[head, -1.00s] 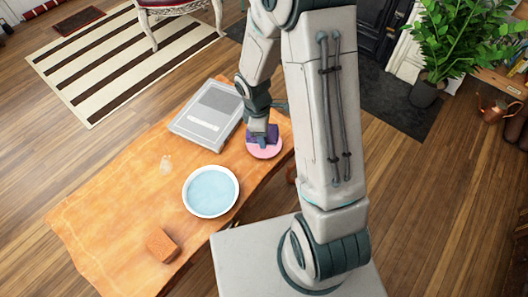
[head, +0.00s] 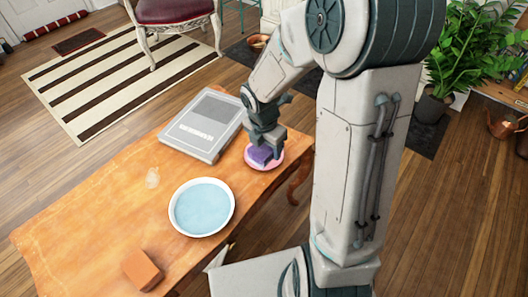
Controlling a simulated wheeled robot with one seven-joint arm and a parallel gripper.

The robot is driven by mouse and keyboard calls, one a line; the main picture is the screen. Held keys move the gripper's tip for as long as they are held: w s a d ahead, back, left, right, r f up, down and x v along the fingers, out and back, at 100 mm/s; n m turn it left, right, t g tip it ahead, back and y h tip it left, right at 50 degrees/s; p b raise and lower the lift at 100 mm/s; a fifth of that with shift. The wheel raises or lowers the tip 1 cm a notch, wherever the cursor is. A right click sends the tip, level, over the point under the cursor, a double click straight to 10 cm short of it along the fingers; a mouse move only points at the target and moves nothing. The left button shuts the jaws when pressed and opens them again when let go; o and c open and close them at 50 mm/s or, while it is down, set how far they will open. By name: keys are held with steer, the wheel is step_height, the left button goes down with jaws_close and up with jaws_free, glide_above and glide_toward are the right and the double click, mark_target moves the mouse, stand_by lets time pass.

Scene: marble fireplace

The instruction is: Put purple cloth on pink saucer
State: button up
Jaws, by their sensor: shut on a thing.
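The pink saucer (head: 277,162) lies flat near the right end of the wooden table. The purple cloth (head: 260,155) is a small folded block over the saucer. My gripper (head: 264,147) points down over the saucer and is shut on the cloth. The cloth looks to be at the saucer's surface, but I cannot tell whether it rests on it. My fingers partly hide the cloth and the saucer's far side.
On the wooden table (head: 95,217), a grey book-like box (head: 205,125) lies left of the saucer. A white bowl with a pale blue inside (head: 202,207) stands in front. An orange-brown block (head: 142,270) and a small pale item (head: 152,178) lie further left.

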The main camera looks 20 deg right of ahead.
steer(key=w+f, duration=0.1)
steer(key=w, duration=0.1)
steer(key=w+f+b, duration=0.1)
steer(key=w, duration=0.1)
steer(key=w+f, duration=0.2)
steer(key=shift+w+d+b, duration=0.15)
steer(key=shift+d+b, duration=0.25)
steer(key=shift+f+b, duration=1.05)
steer(key=shift+f, duration=0.8)
steer(key=shift+f, duration=0.15)
steer(key=o, duration=1)
steer(key=shift+o, duration=0.2)
step_height(320, 180, up, 11)
steer(key=a+p, duration=0.1)
steer(key=p, duration=0.4)
steer(key=s+r+m, duration=0.4)
steer(key=s+m, duration=0.6)
steer(key=m, duration=0.2)
steer(key=s+r+m+y, duration=0.1)
steer(key=s+r+m, duration=0.4)
steer(key=s+m, duration=0.5)
steer(key=m, duration=0.3)
steer(key=shift+s+d, duration=0.35)
